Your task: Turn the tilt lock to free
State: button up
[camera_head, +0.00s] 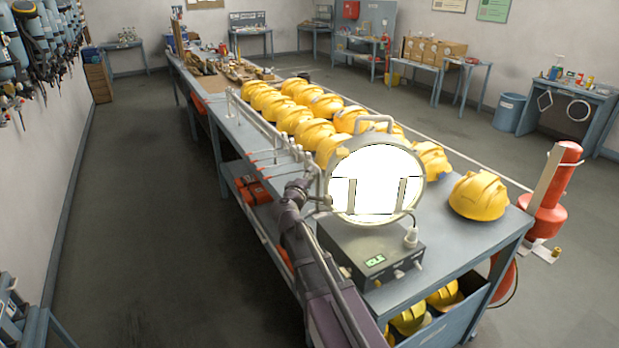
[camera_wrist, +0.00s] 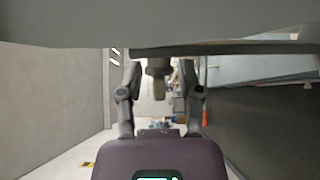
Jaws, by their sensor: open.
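A round lamp (camera_head: 375,182) with a bright white face and a top handle stands above a grey control box (camera_head: 372,250) near the bench's near end. My gripper (camera_head: 308,188) is at the lamp's left side, beside its bracket. The lock's setting is not readable. In the head view my arm and gripper hide the knob.
The box has a green display (camera_head: 375,261) and small front knobs. Yellow helmets (camera_head: 478,196) fill the bench (camera_head: 455,243) behind and right of the lamp. A rail of thin posts (camera_head: 262,125) runs along the bench's left edge. The floor left of the bench is clear.

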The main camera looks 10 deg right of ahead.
grip_shut()
